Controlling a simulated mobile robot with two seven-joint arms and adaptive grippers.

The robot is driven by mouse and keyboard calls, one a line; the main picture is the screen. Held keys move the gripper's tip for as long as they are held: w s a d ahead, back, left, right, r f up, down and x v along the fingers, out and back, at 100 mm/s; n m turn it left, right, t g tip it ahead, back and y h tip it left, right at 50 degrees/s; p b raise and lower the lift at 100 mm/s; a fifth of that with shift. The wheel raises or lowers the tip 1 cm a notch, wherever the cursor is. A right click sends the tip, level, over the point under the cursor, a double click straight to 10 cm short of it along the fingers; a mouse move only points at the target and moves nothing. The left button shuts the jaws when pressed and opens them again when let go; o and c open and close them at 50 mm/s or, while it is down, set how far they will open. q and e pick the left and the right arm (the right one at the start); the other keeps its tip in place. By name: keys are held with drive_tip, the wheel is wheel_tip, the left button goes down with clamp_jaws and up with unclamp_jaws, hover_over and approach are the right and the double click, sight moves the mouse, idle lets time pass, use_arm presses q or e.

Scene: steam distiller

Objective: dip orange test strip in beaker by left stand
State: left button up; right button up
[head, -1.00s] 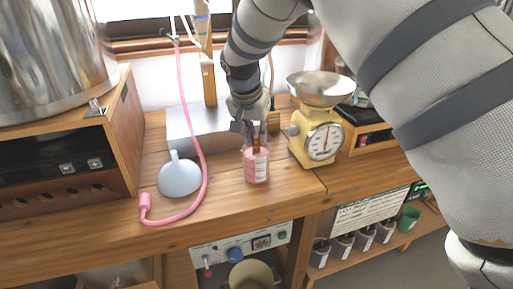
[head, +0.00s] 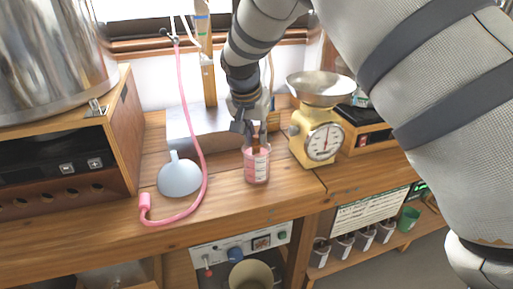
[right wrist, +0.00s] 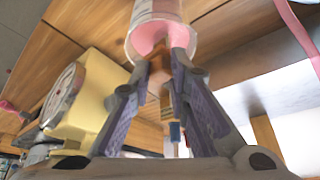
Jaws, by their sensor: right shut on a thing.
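The beaker (head: 257,168) is clear, looks pink inside and carries a white label. It stands upright on the wooden bench, left of the yellow scale. My right gripper (head: 255,140) points down at its mouth. In the right wrist view, the right gripper's fingers (right wrist: 163,62) are close together at the beaker's (right wrist: 150,12) open rim. A small orange-brown strip (right wrist: 157,82) shows between the fingers, partly hidden by them. I cannot tell whether the strip's end touches the pink content. My left gripper is out of view.
A yellow scale (head: 302,150) with a metal pan stands close right of the beaker. A grey metal base (head: 183,128) with a wooden post (head: 209,82) stands behind.

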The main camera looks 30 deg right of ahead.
drive_tip(key=shift+r, duration=3.05)
drive_tip(key=shift+r, duration=2.45)
